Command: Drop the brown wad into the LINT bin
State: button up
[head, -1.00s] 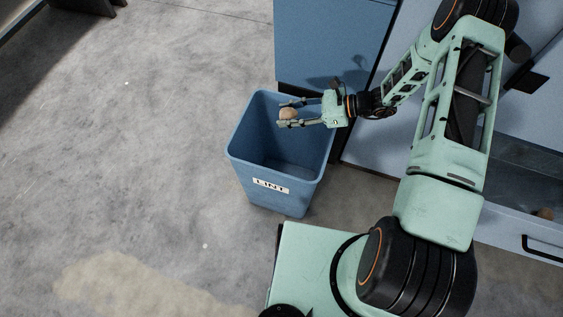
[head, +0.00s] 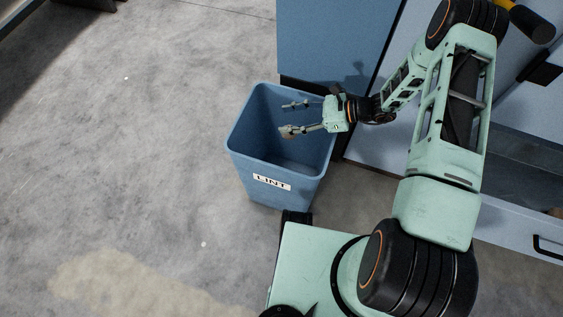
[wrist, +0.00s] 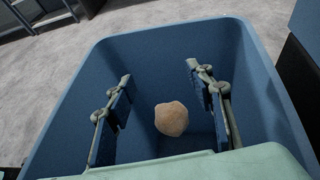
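The brown wad (wrist: 172,118) is a small tan lump seen between my fingers in the wrist view, with a gap to each one. In the head view only a bit of the wad (head: 284,133) shows beside the lower fingertip. The blue bin (head: 278,198) stands upright on the floor, with a white LINT label (head: 271,181) on its front. My gripper (head: 287,119) is open over the bin's mouth, fingers spread. The wrist view shows the bin's inner walls (wrist: 155,58) around the fingers and wad. I cannot tell how far down the wad is.
A blue cabinet (head: 328,40) stands right behind the bin. A pale blue machine front with a black handle (head: 548,246) is at the right. The concrete floor (head: 130,130) to the left is clear, with a pale stain (head: 125,285) in front.

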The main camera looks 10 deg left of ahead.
jog(key=shift+o, duration=0.4)
notch_tip(320, 180, up, 10)
dwell(0.5)
dwell(0.3)
